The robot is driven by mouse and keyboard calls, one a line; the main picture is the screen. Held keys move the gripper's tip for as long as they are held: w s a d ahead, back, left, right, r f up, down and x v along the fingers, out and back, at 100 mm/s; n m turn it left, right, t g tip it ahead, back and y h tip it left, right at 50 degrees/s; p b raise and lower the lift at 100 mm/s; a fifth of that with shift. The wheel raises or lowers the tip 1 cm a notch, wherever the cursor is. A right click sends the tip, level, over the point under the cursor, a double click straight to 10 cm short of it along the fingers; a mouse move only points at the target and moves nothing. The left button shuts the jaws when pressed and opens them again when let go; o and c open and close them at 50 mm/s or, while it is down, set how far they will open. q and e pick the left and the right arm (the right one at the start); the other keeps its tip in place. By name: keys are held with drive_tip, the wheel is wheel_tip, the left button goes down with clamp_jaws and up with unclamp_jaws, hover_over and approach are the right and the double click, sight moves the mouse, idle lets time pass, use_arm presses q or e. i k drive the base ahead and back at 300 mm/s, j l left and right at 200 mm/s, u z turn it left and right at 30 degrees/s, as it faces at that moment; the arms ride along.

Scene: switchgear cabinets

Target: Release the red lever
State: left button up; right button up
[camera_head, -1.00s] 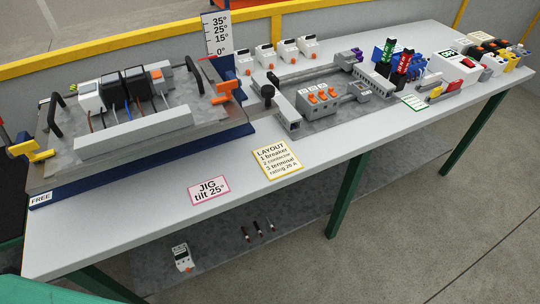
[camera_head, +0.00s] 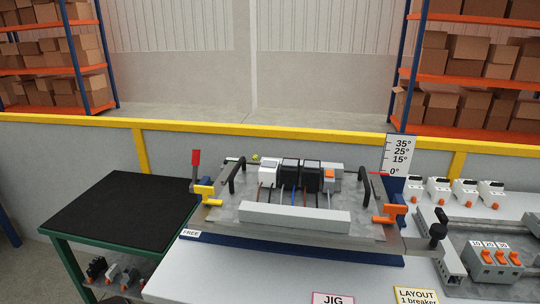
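The red lever (camera_head: 195,158) stands upright at the left end of the tilting jig, above a yellow clamp (camera_head: 205,191). A small part of a second red piece (camera_head: 377,173) shows at the jig's right side, near an orange clamp (camera_head: 388,213). The jig plate (camera_head: 225,214) lies on a blue base (camera_head: 290,248) and carries two black handles, a grey bar and several wired modules (camera_head: 290,175). A "FREE" label (camera_head: 191,234) is at its front left corner. Neither of my grippers is in view.
A table with a black top (camera_head: 120,212) stands left of the workbench, with parts on its lower shelf. An angle scale (camera_head: 398,155) stands behind the jig's right end. Breakers and a rail assembly (camera_head: 490,255) lie to the right. A yellow-topped wall (camera_head: 300,137) runs behind.

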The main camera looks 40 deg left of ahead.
sight(195, 160)
drive_tip(key=u, duration=1.95)
